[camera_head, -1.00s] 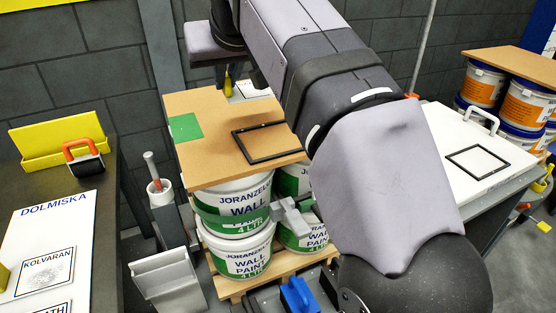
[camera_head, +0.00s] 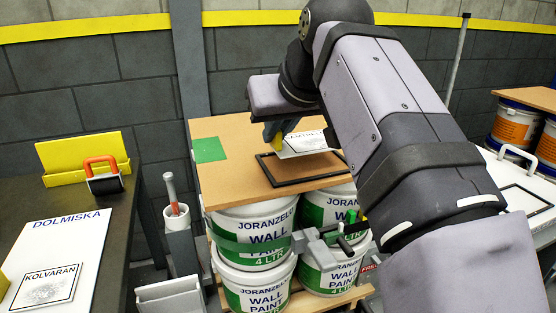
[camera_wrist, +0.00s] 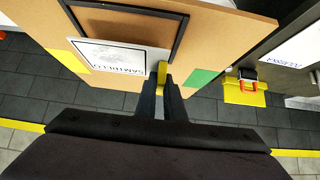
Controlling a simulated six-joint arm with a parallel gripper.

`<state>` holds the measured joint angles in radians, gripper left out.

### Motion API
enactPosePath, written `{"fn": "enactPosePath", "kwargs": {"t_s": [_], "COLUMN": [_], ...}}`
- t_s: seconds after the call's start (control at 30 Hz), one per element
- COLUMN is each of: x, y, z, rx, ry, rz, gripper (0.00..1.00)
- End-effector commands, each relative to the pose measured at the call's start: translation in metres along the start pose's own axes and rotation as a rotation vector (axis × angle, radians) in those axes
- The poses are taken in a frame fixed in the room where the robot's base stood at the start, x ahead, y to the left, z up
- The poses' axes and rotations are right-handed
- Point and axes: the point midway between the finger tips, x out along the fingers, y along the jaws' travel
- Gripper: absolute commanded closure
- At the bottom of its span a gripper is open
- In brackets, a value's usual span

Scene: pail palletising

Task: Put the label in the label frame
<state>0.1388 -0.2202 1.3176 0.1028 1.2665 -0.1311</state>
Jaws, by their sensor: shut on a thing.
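A white label (camera_head: 305,143) with dark print is held by my gripper (camera_head: 274,134) at its left end, by a yellow piece. The label looks tilted and slightly above the board, over the back part of the black label frame (camera_head: 268,174). The frame lies on a brown board (camera_head: 235,178) on top of stacked pails. In the wrist view, the label (camera_wrist: 105,54) lies left of my gripper's fingertips (camera_wrist: 162,84), which are shut on the yellow piece (camera_wrist: 162,72). It covers part of the black frame (camera_wrist: 178,38) there. Exact contact with the board cannot be told.
A green patch (camera_head: 209,149) marks the board's left. The pails (camera_head: 255,235) stand below. A dark table at left holds a DOLMISKA sheet (camera_head: 55,260), a roller (camera_head: 103,178) and a yellow holder (camera_head: 84,158). Another framed white surface (camera_head: 523,195) is at right.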

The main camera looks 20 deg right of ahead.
Motion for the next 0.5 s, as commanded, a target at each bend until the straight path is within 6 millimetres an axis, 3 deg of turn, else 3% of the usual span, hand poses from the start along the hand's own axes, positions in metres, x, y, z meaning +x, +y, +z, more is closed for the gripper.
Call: {"fn": "enactPosePath", "kwargs": {"t_s": [0.23,0.5], "x": [0.004,0.026], "y": [0.000,0.000], "z": [0.004,0.026], "rx": [0.000,0.000], "ry": [0.002,0.001], "rz": [0.000,0.000], "gripper": [1.00,1.00]}}
